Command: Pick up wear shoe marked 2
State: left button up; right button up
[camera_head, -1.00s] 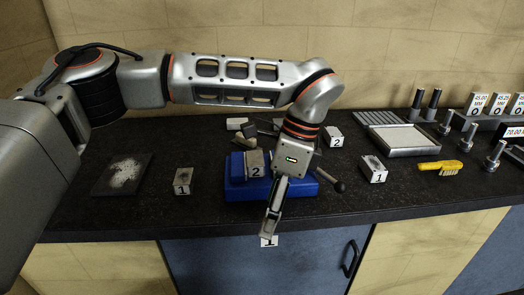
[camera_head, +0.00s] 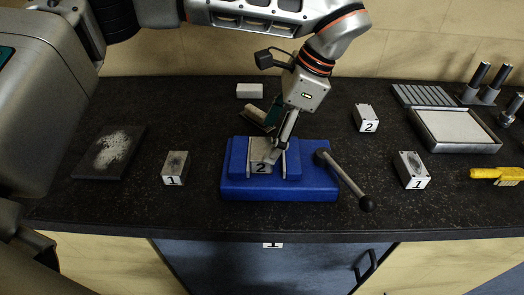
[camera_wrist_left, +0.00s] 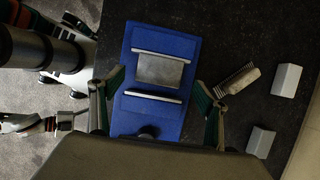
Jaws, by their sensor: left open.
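A grey block marked 2 (camera_head: 261,152) sits between the jaws of a blue vise (camera_head: 232,185). In the left wrist view the block (camera_wrist_left: 158,70) lies between two pale jaw plates of the vise (camera_wrist_left: 135,121). My left gripper (camera_head: 277,155) points down over the block, partly covering it in the head view. In the wrist view its open fingers (camera_wrist_left: 158,84) stand wide, either side of the vise, with nothing between them touched. Another block marked 2 (camera_head: 366,119) stands at the back right. A jointed part at the wrist view's left edge looks like my right gripper; its fingers are unclear.
The vise lever (camera_head: 345,182) sticks out to the right. A brush (camera_head: 257,114) and a pale block (camera_head: 249,91) lie behind. Blocks marked 1 stand left (camera_head: 174,168) and right (camera_head: 411,170). A dark plate (camera_head: 110,152), grey tray (camera_head: 455,130) and yellow brush (camera_head: 496,176) flank them.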

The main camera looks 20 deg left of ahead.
aim_at(262, 148)
pick_arm(q)
jog(key=x, duration=0.1)
jog(key=p+x, duration=0.1)
jog(key=x, duration=0.1)
jog(key=shift+s+a+f, duration=0.15)
jog(key=shift+s+a, duration=0.1)
jog(key=shift+a, duration=0.15)
jog(key=shift+a+f, duration=0.15)
jog(key=shift+f, duration=0.3)
grip_shut()
pick_arm(e)
jog(key=shift+w+r, duration=0.4)
jog(key=shift+r, duration=0.4)
